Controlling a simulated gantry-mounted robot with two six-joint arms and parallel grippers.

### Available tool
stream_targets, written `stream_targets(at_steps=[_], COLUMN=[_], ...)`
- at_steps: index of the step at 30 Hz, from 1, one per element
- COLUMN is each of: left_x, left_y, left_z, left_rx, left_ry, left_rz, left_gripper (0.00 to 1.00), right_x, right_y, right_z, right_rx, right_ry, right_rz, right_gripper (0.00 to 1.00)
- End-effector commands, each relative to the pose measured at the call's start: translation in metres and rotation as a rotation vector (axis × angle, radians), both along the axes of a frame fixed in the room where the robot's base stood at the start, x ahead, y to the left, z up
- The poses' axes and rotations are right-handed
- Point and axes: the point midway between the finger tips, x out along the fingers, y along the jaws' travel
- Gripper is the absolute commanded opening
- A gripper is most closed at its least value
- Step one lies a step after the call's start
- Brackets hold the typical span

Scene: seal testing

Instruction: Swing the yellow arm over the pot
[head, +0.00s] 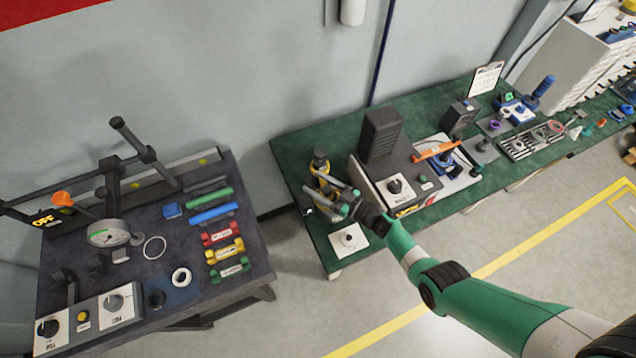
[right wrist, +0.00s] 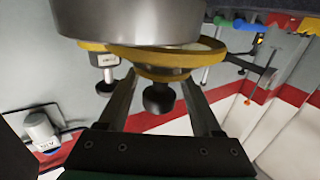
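The yellow arm (head: 326,178) is at the left end of the green table in the head view, partly hidden by my right gripper (head: 347,204). In the right wrist view, yellow ring-shaped parts (right wrist: 165,72) fill the top, with a black knob (right wrist: 158,98) sticking out. A large grey metal cylinder (right wrist: 128,22) shows beside them; I cannot tell if it is the pot. My right gripper (right wrist: 158,85) has its fingers apart, one on each side of the knob, with small gaps visible. My left gripper is not in view.
A black speaker-like box (head: 382,135) and a grey control box with a knob (head: 396,187) stand right of the yellow arm. A white plate with a knob (head: 348,239) lies at the near edge. A dark workbench (head: 190,256) with gauge and tools stands left, across a gap.

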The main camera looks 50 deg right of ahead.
Motion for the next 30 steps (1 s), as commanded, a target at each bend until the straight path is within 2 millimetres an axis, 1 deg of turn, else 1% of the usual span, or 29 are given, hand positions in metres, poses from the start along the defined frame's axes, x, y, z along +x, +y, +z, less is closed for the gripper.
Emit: stream_targets(at_steps=[7,10,14,18,21,25,27,30], left_x=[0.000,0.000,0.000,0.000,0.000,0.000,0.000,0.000], left_y=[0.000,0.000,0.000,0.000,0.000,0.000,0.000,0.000], left_z=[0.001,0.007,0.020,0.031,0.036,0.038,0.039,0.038], left_rx=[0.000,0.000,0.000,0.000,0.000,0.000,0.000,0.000], left_ry=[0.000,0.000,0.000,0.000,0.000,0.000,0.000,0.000], left_rz=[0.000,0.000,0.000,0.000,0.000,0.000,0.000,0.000], left_gripper=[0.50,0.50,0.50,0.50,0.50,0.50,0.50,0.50], right_x=[-0.001,-0.010,-0.034,-0.068,-0.090,-0.108,-0.113,-0.115], right_y=[-0.001,-0.002,-0.006,-0.013,-0.016,-0.019,-0.019,-0.019], right_z=[0.002,0.002,0.005,0.004,0.004,0.002,0.001,0.001], right_rx=[0.000,0.000,0.001,0.001,0.002,0.000,0.000,0.000], right_ry=[-0.002,0.000,0.000,0.000,0.000,-0.001,-0.001,-0.001], right_rz=[0.000,-0.002,-0.004,-0.007,-0.006,-0.003,-0.002,0.000], right_gripper=[0.66,0.66,0.66,0.66,0.66,0.66,0.66,0.66])
